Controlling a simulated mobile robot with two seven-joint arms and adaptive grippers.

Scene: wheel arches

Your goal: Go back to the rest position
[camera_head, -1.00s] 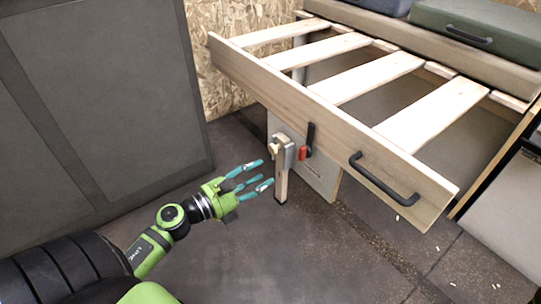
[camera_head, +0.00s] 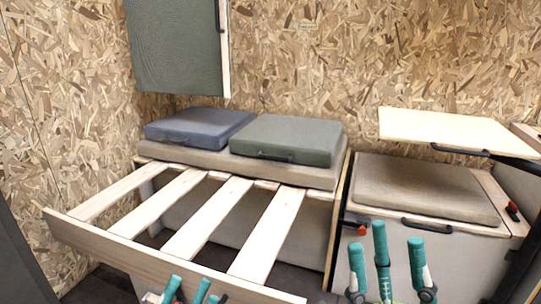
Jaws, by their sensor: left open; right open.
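My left gripper (camera_head: 193,291) shows at the bottom edge, just left of centre, in the head view.
A blue cushion (camera_head: 198,126) and a green cushion (camera_head: 287,139) lie behind the slats. A light tabletop (camera_head: 450,128) juts out at the right. A green panel (camera_head: 176,45) hangs above. Chipboard walls close the back and left.

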